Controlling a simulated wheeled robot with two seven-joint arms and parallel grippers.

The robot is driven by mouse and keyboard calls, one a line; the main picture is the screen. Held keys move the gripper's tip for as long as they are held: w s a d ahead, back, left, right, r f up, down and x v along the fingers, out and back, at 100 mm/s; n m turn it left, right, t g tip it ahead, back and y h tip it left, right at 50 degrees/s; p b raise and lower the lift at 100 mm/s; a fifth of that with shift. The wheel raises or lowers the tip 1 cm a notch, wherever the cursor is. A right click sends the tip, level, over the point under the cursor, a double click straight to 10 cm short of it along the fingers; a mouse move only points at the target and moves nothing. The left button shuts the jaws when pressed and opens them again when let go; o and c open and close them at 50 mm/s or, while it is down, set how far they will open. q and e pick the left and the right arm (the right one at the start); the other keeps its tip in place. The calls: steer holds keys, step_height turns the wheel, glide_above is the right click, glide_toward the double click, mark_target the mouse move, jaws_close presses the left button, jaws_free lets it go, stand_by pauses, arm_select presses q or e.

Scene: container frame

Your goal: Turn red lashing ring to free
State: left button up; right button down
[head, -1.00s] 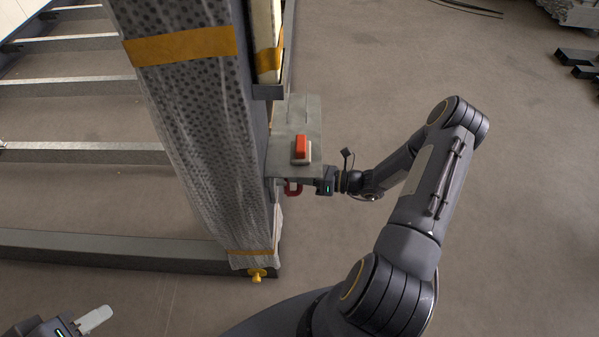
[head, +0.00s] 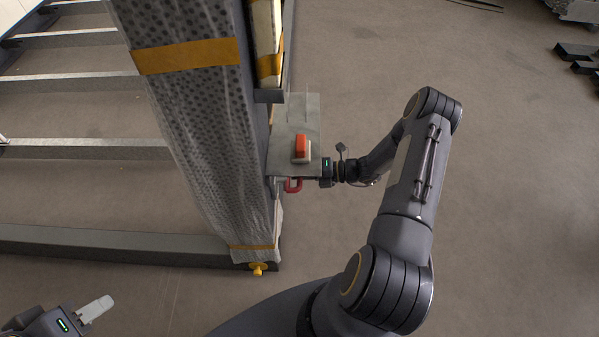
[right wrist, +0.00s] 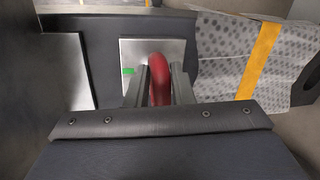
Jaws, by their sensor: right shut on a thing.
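The red lashing ring (head: 293,185) shows below the grey metal plate on the frame post in the head view. In the right wrist view the ring (right wrist: 160,78) stands between the two fingers of my right gripper (right wrist: 159,86), which is shut on it. Behind the ring is a light metal plate (right wrist: 183,52) with a small green mark (right wrist: 128,71) at its left. In the head view the plate hides most of the right fingers. My left gripper (head: 95,309) is at the lower left, away from the ring; only one pale finger shows clearly.
The post (head: 205,150) is wrapped in bubble film with orange tape. A red switch-like block (head: 301,147) sits on the grey plate (head: 284,155) just above the ring. A yellow fitting (head: 258,268) is at the post's foot.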

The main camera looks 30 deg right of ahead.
steer(key=shift+w+d+f+m, duration=0.1)
steer(key=shift+d+f+m, duration=0.1)
steer(key=shift+m, duration=0.5)
steer(key=shift+f+g, duration=0.1)
steer(key=shift+g, duration=0.2)
steer(key=c, duration=1.4)
jaws_free()
steer(key=v, duration=0.8)
steer(key=shift+f+p, duration=0.15)
steer(key=shift+p, duration=0.2)
